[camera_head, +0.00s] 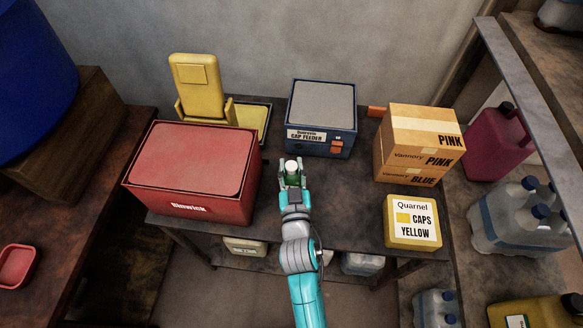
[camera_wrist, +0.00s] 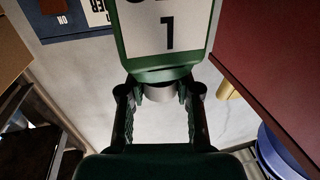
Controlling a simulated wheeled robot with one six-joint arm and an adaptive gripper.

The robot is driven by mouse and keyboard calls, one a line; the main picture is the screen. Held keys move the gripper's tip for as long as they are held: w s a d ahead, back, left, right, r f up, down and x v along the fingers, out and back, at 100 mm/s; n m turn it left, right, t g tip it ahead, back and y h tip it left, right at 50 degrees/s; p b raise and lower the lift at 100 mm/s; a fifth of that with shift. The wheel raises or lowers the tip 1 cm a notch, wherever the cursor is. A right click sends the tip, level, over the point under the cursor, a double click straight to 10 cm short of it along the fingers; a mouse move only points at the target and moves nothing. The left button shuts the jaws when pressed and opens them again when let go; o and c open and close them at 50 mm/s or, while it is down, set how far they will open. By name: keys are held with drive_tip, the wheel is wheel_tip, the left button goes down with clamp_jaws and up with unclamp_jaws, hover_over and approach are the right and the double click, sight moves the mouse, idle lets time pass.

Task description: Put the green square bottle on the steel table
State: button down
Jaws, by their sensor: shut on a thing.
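The green bottle (camera_wrist: 150,73) has a white label with a black "1" and a white cap. My gripper (camera_wrist: 160,94) is shut on it at the cap end, with a finger on each side. In the head view the bottle's white cap (camera_head: 291,166) shows at the end of my arm, at my gripper (camera_head: 292,178). The dark steel table (camera_head: 345,205) lies below it. Most of the bottle is hidden in the head view. I cannot tell whether its base touches the table.
A red box (camera_head: 190,165) stands left, with a yellow machine (camera_head: 198,88) behind. The blue cap feeder (camera_head: 322,118) is just behind the bottle. Cardboard boxes (camera_head: 415,150) and a yellow caps box (camera_head: 412,222) stand right. The table between them is clear.

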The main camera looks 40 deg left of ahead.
drive_tip(key=shift+f, duration=0.35)
drive_tip(key=c, duration=0.8)
unclamp_jaws()
drive_tip(key=shift+f, duration=0.1)
drive_tip(key=v, duration=1.2)
drive_tip(key=shift+d, duration=0.1)
